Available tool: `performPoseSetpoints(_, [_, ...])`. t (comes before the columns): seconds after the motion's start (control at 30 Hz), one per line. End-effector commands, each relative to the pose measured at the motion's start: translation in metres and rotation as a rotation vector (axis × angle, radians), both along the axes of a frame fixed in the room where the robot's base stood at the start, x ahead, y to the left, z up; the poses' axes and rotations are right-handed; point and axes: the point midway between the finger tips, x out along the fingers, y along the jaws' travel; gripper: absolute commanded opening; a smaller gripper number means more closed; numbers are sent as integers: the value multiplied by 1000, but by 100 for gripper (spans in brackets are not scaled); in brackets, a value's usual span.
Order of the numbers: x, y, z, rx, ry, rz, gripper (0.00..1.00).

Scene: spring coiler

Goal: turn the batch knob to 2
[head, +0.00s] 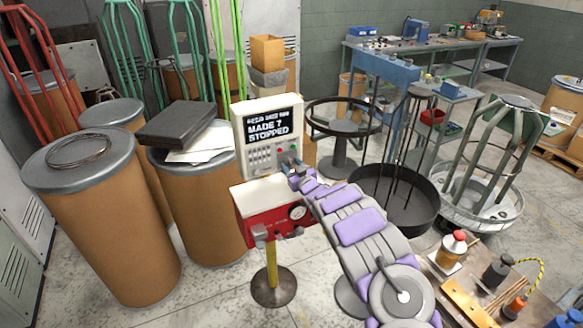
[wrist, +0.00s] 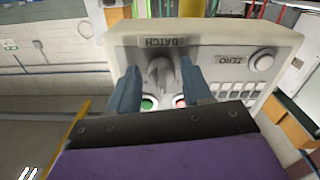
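The batch knob (wrist: 160,74) is a grey knob below the BATCH label (wrist: 161,42) on the pale control box, which appears upside down in the wrist view. My gripper (wrist: 158,78) is open, with one blue-grey finger on each side of the knob and a small gap showing on both sides. Whether the fingertips reach past the knob's face is hard to tell. In the head view my gripper (head: 296,172) is at the lower right of the control box (head: 246,165) and hides the knob. The screen (head: 270,132) reads "MADE 7 STOPPED". The knob's number marks are not readable.
A green button (wrist: 149,103) and a red button (wrist: 181,100) lie close to the fingers. A ZERO button (wrist: 262,61) and a grid of keys sit on the same panel. A red box with a gauge (head: 297,211) is below. Drums (head: 100,220) stand at left.

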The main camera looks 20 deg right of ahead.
Motion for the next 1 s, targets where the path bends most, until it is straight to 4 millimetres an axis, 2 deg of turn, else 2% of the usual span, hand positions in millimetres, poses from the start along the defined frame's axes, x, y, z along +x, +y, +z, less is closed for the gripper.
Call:
performPoseSetpoints(0.1, [0, 0, 0, 0, 0, 0, 58])
performPoseSetpoints(0.47, [-5, 1, 1, -1, 1, 1, 58])
performPoseSetpoints(0.67, [-24, 0, 0, -1, 3, 0, 58])
performPoseSetpoints(1.0, [-68, -3, 1, -1, 3, 0, 58])
